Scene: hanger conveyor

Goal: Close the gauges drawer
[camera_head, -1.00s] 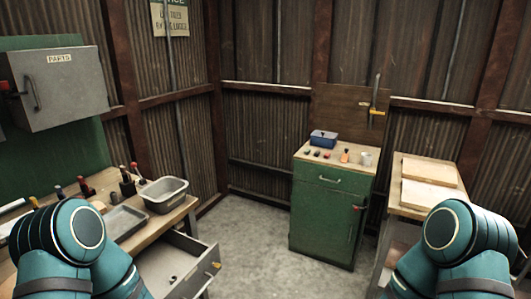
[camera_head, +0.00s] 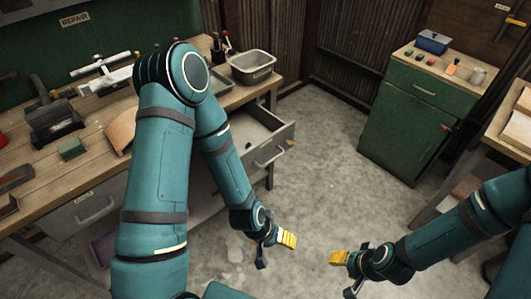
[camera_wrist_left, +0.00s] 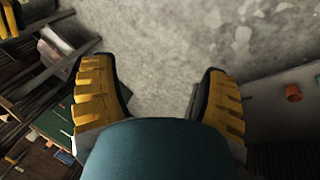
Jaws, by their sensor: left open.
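A grey drawer (camera_head: 284,146) stands pulled out from under the workbench, right of my left arm in the head view. My right gripper (camera_head: 347,272) looks open and empty, farther right and facing the left one.
The workbench (camera_head: 95,125) carries a vise, tools and a grey bin (camera_head: 252,67). Another bench drawer (camera_head: 85,208) at left looks shut. A green cabinet (camera_head: 415,115) stands at back right, with a table (camera_head: 515,125) at the right edge. Floor (camera_head: 320,180) between is clear.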

